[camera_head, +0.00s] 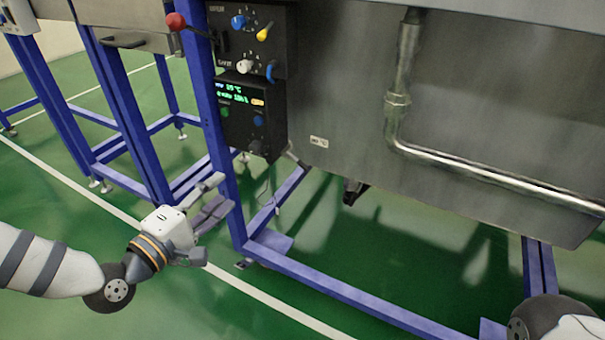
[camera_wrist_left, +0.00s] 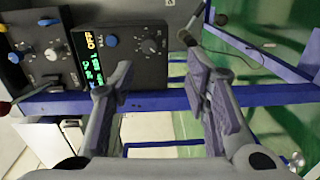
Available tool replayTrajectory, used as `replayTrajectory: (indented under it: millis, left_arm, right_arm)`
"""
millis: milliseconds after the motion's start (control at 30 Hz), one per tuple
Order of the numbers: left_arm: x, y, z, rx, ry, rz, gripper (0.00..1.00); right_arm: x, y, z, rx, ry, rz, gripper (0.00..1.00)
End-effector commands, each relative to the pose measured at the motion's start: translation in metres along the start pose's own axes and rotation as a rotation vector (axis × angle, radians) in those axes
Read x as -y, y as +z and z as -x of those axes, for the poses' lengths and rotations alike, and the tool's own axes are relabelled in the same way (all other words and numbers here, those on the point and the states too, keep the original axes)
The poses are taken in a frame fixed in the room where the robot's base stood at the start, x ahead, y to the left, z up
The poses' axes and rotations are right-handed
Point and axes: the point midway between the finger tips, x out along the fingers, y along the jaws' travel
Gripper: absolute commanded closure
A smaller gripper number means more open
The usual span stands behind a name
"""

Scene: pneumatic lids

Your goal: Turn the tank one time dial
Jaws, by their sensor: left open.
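A black control panel is mounted on the blue frame at the tank's left. Its upper box (camera_head: 220,45) carries a white knob (camera_head: 244,66), blue knobs and a yellow knob (camera_head: 264,33). Its lower box (camera_head: 236,132) has a lit green display (camera_head: 240,93) and a dark dial (camera_head: 257,147), which also shows in the left wrist view (camera_wrist_left: 151,46). The labels are too small to tell which dial is for time. My left gripper (camera_head: 221,196) is open and empty, below the lower box and apart from it. In the left wrist view its fingers (camera_wrist_left: 160,82) point toward the lower box.
The grey metal tank (camera_head: 340,90) fills the upper right, with a steel pipe (camera_head: 398,100) on its front. Blue frame legs (camera_head: 225,170) stand close to my left gripper. A red ball-ended lever (camera_head: 176,21) sticks out beside the panel. Green floor (camera_head: 150,300) is open in front.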

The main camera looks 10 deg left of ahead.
Motion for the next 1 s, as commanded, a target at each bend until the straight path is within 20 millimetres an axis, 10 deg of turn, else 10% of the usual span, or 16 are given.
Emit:
replayTrajectory:
  millis: [600,1000]
  left_arm:
    - [-0.015,-0.013,-0.114,-0.014,0.048,0.006,0.57]
    - [-0.018,-0.013,-0.124,-0.015,0.047,0.008,0.64]
  right_arm:
    - [0.002,-0.008,-0.025,0.037,-0.001,0.005,0.7]
    - [0.002,-0.008,-0.026,0.039,-0.001,0.005,0.7]
